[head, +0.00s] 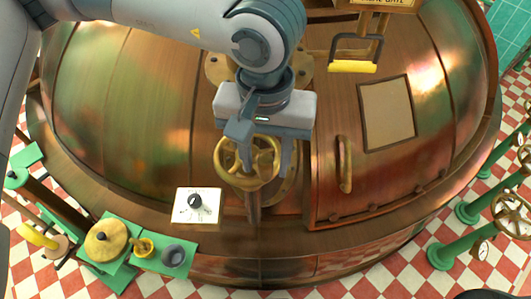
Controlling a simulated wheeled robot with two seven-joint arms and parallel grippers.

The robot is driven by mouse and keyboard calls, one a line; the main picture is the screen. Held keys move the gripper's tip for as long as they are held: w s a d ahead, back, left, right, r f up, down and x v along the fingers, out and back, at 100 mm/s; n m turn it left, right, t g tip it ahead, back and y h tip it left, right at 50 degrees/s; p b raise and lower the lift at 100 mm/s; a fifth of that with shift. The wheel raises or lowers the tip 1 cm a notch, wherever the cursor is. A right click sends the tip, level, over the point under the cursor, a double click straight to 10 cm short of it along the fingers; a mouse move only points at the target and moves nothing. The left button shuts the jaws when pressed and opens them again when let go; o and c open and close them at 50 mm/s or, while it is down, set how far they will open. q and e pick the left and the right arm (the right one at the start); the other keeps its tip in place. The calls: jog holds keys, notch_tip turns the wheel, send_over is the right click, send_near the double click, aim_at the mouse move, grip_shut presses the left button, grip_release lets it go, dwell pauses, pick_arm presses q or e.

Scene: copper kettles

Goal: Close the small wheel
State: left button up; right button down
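The small wheel (221,166) is a brass-yellow handwheel on a stem at the front of the copper kettle (120,90). My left gripper (264,153) comes down over it from above. Its two fingers are spread apart, one over the wheel's upper left part and one by its right side. They overlap the wheel in the picture, and I cannot tell whether they touch it. Part of the wheel's upper rim is hidden behind the gripper. My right gripper is not in view.
A hatch with a vertical brass handle (345,164) is to the right. A yellow-gripped lever (353,67) is above it. Green fittings (105,240) stand lower left; a larger handwheel (512,212) stands far right.

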pick_arm(q)
jog(key=shift+f, duration=0.3)
jog(key=shift+c, duration=0.5)
grip_shut()
